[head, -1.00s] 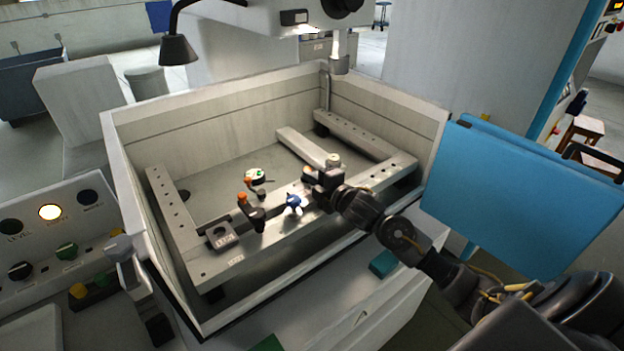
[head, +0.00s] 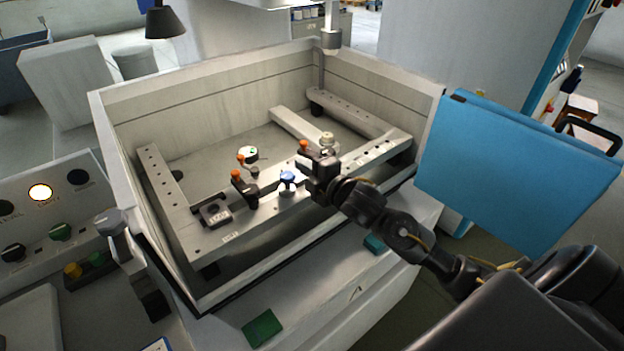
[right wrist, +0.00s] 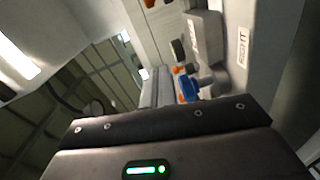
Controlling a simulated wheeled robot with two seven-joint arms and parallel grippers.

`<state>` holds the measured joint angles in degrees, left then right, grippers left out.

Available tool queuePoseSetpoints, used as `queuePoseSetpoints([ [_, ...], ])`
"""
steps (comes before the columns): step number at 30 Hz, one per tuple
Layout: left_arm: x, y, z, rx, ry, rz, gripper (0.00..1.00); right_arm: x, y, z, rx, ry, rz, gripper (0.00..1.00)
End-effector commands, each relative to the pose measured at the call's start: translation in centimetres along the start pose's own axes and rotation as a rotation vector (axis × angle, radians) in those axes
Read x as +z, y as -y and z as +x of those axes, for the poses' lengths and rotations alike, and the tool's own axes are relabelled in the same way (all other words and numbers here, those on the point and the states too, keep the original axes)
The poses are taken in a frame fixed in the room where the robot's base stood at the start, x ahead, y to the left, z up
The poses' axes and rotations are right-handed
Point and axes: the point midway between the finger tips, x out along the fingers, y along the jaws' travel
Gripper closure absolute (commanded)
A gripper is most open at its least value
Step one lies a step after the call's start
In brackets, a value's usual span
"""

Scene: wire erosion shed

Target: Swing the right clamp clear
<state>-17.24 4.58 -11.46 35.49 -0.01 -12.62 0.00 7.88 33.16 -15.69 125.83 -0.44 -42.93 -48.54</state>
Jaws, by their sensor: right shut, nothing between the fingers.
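The right clamp shows by its orange tip (head: 304,147) on the front beam of the frame in the tank, just behind my right gripper. Much of the clamp's dark body is hidden by or merges with the gripper. My right gripper (head: 314,176) is shut and empty, close against this clamp; I cannot tell whether they touch. A second dark clamp (head: 243,188) with an orange tip stands further left on the beam. A blue knob (head: 288,177) sits between them, and also shows in the right wrist view (right wrist: 189,88). My left gripper is out of view.
The tank wall (head: 215,85) surrounds the frame. A round white part with green marks (head: 248,153) is behind the beam. A control panel (head: 45,210) is at left.

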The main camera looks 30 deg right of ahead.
Motion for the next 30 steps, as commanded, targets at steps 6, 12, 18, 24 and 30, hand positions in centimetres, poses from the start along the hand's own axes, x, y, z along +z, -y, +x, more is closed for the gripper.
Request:
queuePoseSetpoints([
  [6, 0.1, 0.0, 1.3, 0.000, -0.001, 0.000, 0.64, -1.0, 0.3, -3.4, 0.000, 0.002, 0.000, 1.00],
  [12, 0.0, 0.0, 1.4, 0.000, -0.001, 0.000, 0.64, -1.3, 0.2, -4.3, 0.000, 0.001, -0.001, 1.00],
  [18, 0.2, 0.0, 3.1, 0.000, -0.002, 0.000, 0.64, -0.6, -0.1, -3.9, 0.030, 0.002, -0.042, 1.00],
  [24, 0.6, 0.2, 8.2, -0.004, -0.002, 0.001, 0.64, 1.1, -1.1, -3.9, 0.086, -0.026, -0.287, 1.00],
  [30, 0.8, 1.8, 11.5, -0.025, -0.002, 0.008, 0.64, 2.9, -1.0, -5.8, 0.056, -0.020, -0.297, 1.00],
])
